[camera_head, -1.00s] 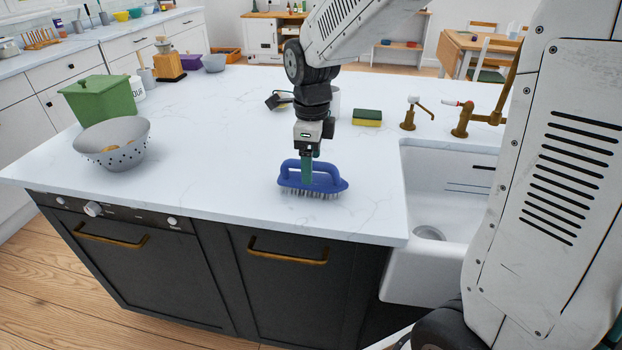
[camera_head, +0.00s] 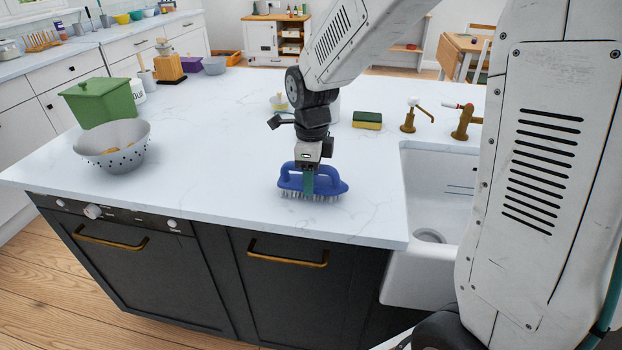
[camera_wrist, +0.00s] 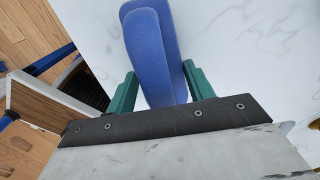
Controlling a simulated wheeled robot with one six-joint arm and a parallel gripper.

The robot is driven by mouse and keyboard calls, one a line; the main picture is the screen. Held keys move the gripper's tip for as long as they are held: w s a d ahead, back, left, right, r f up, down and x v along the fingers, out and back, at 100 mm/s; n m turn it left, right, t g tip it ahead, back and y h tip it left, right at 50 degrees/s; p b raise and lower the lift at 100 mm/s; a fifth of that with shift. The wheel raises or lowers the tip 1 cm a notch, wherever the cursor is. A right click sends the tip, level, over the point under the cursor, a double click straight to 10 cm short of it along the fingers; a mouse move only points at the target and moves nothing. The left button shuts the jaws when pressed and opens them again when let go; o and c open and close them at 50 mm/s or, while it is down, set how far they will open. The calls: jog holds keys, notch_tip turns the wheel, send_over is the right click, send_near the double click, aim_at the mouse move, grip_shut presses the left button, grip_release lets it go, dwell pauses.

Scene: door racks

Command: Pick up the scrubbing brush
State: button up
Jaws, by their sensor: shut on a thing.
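The scrubbing brush (camera_head: 330,183) has a blue body with a loop handle and pale bristles. It sits bristles down on the white island countertop (camera_head: 230,200), near the front edge and left of the sink. My gripper (camera_head: 309,190) reaches down from above and is shut on the brush's handle. In the wrist view the blue handle (camera_wrist: 152,50) lies between the two green fingers of my gripper (camera_wrist: 160,92). The bristles are hidden in that view. I see no clear gap between the bristles and the countertop.
A white sink (camera_head: 425,220) with a brass tap (camera_head: 464,122) is to the right. A yellow-green sponge (camera_head: 367,120) lies behind the brush. A grey colander (camera_head: 113,147) and a green canister (camera_head: 100,101) stand at the left. The countertop between colander and brush is clear.

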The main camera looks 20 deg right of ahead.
jog(key=shift+r, duration=0.1)
notch_tip(320, 180, up, 3)
jog(key=shift+r, duration=0.15)
jog(key=s+d, duration=0.2)
jog(key=s, duration=0.5)
jog(key=s+d+r, duration=0.1)
jog(key=s+d, duration=0.1)
jog(key=s, duration=0.6)
jog(key=shift+s+d+r, duration=0.2)
jog(key=shift+d+r, duration=0.05)
jog(key=shift+o, duration=0.8)
